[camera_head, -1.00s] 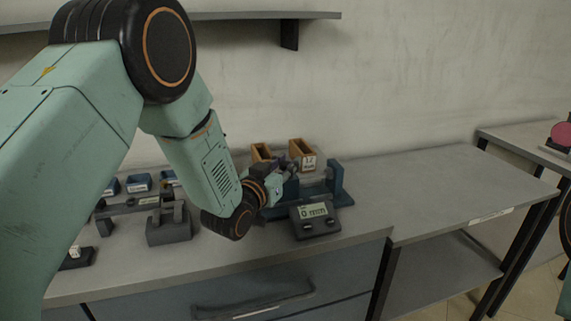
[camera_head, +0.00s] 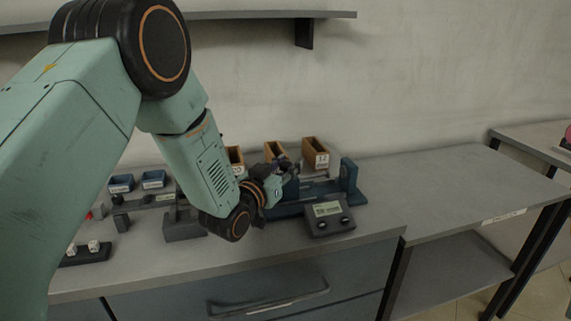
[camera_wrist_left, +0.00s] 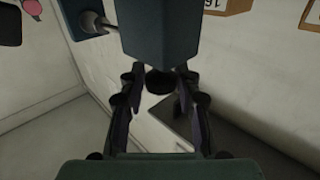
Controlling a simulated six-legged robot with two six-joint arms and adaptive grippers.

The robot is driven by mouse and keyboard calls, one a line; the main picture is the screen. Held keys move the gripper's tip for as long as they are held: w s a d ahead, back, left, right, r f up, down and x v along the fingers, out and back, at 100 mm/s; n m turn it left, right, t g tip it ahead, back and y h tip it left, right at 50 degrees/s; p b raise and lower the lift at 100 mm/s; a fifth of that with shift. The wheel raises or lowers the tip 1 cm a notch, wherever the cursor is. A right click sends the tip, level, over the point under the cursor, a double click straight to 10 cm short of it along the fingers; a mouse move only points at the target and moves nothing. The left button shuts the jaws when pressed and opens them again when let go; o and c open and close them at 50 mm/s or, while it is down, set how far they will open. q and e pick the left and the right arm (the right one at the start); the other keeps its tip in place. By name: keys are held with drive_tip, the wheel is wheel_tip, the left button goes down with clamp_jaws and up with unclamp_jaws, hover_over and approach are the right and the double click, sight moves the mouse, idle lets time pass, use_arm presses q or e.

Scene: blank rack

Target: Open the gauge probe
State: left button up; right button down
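The gauge is a blue bench device with an upright post (camera_head: 349,175) at its right end and a grey readout box (camera_head: 327,218) in front; the text on its display is too small to read. My left gripper (camera_head: 283,170) reaches the gauge's left end, where the arm hides part of it. In the left wrist view a blue block (camera_wrist_left: 157,30) of the gauge is right ahead. A black knob (camera_wrist_left: 160,81) below it lies between the fingers of my left gripper (camera_wrist_left: 160,95). Whether the fingers press on it is unclear. My right gripper is out of view.
Open orange bins (camera_head: 316,155) with number labels stand behind the gauge. Blue bins (camera_head: 121,184), a grey block (camera_head: 183,228) and a black holder with white pieces (camera_head: 86,253) are to the left. The bench right of the gauge (camera_head: 420,190) is clear.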

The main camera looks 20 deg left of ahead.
use_arm(q)
drive_tip(key=o, duration=0.3)
drive_tip(key=shift+a+r, duration=0.1)
drive_tip(key=shift+a, duration=0.05)
drive_tip(key=shift+o, duration=0.2)
drive_tip(key=s+a, duration=0.2)
drive_tip(key=s, duration=1)
